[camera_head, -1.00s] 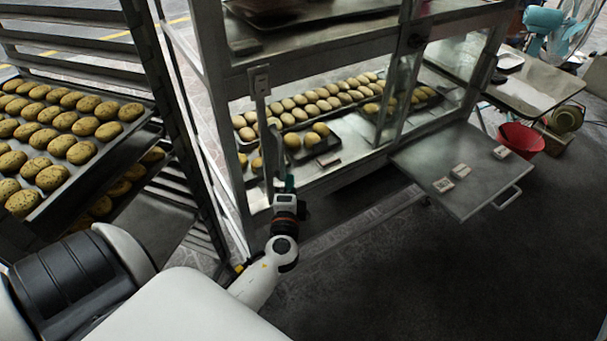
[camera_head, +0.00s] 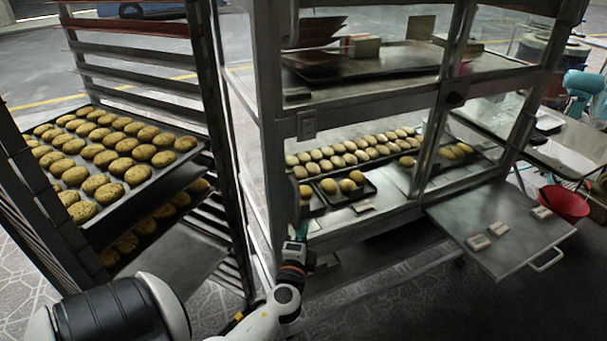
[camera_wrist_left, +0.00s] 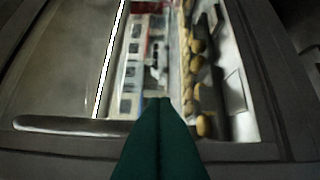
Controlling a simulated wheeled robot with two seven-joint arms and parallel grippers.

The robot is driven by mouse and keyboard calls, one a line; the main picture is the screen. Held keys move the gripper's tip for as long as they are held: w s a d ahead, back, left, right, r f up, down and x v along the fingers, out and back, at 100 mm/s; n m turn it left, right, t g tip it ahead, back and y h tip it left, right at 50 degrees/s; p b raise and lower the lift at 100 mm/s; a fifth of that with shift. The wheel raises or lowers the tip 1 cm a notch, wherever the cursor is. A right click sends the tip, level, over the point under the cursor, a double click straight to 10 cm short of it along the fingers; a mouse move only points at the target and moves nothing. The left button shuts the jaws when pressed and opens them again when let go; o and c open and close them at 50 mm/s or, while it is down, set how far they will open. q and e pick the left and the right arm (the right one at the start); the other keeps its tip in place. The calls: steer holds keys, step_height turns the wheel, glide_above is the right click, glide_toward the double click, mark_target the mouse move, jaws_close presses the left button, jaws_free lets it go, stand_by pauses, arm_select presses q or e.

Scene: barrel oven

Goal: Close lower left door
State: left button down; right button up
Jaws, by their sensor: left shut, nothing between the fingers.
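The lower left door (camera_head: 307,125) appears to be the narrow grey upright with a small plate at the front left of the cabinet, seen nearly edge-on; I cannot tell its exact angle. My left gripper (camera_head: 303,231) is shut and empty, low at the front left corner of the cabinet, close to this upright. In the left wrist view, its green fingers (camera_wrist_left: 160,108) point at a dark frame with clear panes, and a grey bar (camera_wrist_left: 75,125) lies left of the fingertips. I cannot tell whether they touch the frame. My right gripper is out of view.
Trays of buns (camera_head: 350,185) sit inside the cabinet's lower compartment. A rack (camera_head: 215,130) with trays of cookies (camera_head: 110,150) stands close on the left. A flat panel with a handle (camera_head: 500,225) sticks out at the right. A red bowl (camera_head: 565,203) lies beyond it.

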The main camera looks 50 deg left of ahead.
arm_select(q)
step_height(320, 180, up, 10)
steer(key=p, duration=0.4)
steer(key=s+d+f+n+g+h+p, duration=0.1)
steer(key=s+d+f+g+h, duration=0.15)
steer(key=f, duration=0.75)
steer(key=s+d+f+n+g+h, duration=0.1)
steer(key=s+d+f+g+h, duration=0.15)
steer(key=f, duration=0.85)
steer(key=s+d+f+g+h+p, duration=0.15)
steer(key=d+f, duration=0.25)
steer(key=f, duration=0.6)
steer(key=s+d+f+n+g+h, duration=0.1)
steer(key=s+d+f+n+g, duration=0.1)
steer(key=s+f, duration=0.4)
steer(key=s+d+f+n+g+h, duration=0.1)
steer(key=s+f, duration=0.6)
steer(key=s, duration=0.7)
steer(key=s+d+f+n+g+h, duration=0.2)
steer(key=s+d+f, duration=0.4)
steer(key=s, duration=0.4)
steer(key=shift+s+d+f+n+g+p, duration=0.15)
steer(key=shift+s+f+n+g+p, duration=0.2)
steer(key=shift+n+g, duration=0.65)
steer(key=shift+r+m+g, duration=0.1)
steer(key=shift+m+g, duration=0.15)
steer(key=shift+m, duration=0.05)
